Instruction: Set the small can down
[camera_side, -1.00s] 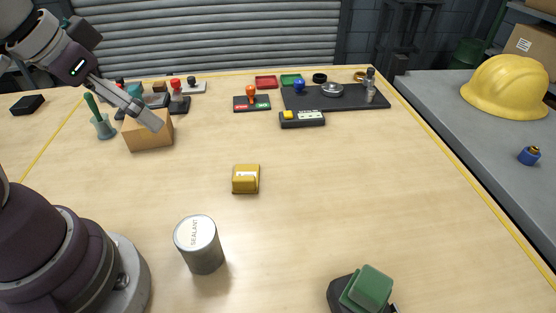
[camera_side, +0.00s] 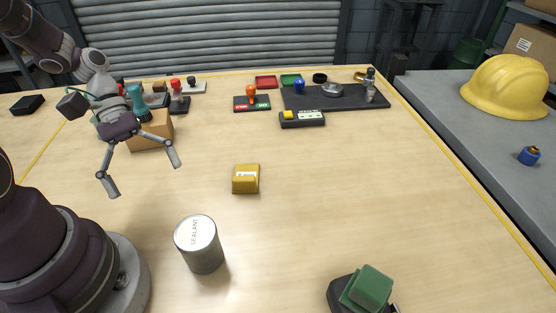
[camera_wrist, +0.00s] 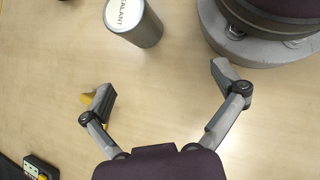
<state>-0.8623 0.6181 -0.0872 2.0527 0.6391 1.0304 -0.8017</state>
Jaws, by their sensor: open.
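The small can (camera_side: 200,246) is a grey metal cylinder with a white top labelled SEALANT. It stands upright on the table in the side view, front left of the middle, near my base. It also shows in the wrist view (camera_wrist: 145,27) at the top, beyond my fingertips. My gripper (camera_side: 142,180) is open and empty, held above the table behind and left of the can. In the wrist view my gripper's spread fingers (camera_wrist: 163,84) have only bare tabletop between them.
A yellow block (camera_side: 246,179) sits mid-table; the left finger partly hides it in the wrist view. A cardboard box (camera_side: 150,134) stands behind my gripper. A green-topped object (camera_side: 368,288) is at the front. Stamps and a dark mat (camera_side: 345,99) line the back.

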